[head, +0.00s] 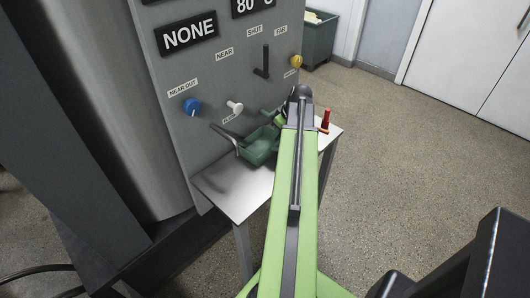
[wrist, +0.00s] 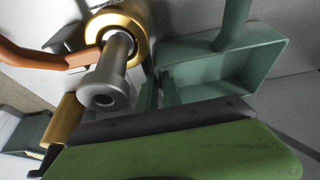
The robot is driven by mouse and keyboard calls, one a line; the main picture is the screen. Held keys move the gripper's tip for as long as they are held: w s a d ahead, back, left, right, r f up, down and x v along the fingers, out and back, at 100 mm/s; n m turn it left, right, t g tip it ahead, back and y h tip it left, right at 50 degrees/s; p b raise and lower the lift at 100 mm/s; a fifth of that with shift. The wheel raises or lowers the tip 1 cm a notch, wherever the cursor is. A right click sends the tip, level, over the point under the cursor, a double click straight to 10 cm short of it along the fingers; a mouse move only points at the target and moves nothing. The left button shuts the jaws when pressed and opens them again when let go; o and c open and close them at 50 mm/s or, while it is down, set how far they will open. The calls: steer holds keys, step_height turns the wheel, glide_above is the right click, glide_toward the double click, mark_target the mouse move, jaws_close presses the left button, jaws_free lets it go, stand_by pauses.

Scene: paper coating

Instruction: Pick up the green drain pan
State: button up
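The green drain pan (head: 259,148) rests on a small white table below the control panel. My gripper (head: 279,118) is at the pan's far right side in the head view, largely hidden behind my arm. In the wrist view my green and dark gripper body spans the bottom, close to the pan. The fingertips cannot be made out clearly, nor any contact.
The white table (head: 225,190) has bare surface at its near left. A red-handled object (head: 325,121) stands at its right end. A gold and silver cylindrical part (wrist: 118,62) with an orange handle is left of the pan. The panel's blue knob (head: 191,106) and levers stand close above.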

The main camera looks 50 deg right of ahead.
steer(key=shift+r, duration=0.1)
jaws_close()
stand_by(1.1)
stand_by(0.3)
steer(key=shift+r+p, duration=0.5)
steer(key=shift+p, duration=0.05)
step_height(320, 180, up, 4)
steer(key=p, duration=0.4)
steer(key=shift+r, duration=0.15)
steer(key=s+a+r+p, duration=0.2)
steer(key=s+p, duration=0.1)
steer(key=s, duration=0.2)
steer(key=s+a+r+p, duration=0.1)
steer(key=s+r+p, duration=0.2)
steer(key=s, duration=0.3)
steer(key=shift+a+r, duration=0.35)
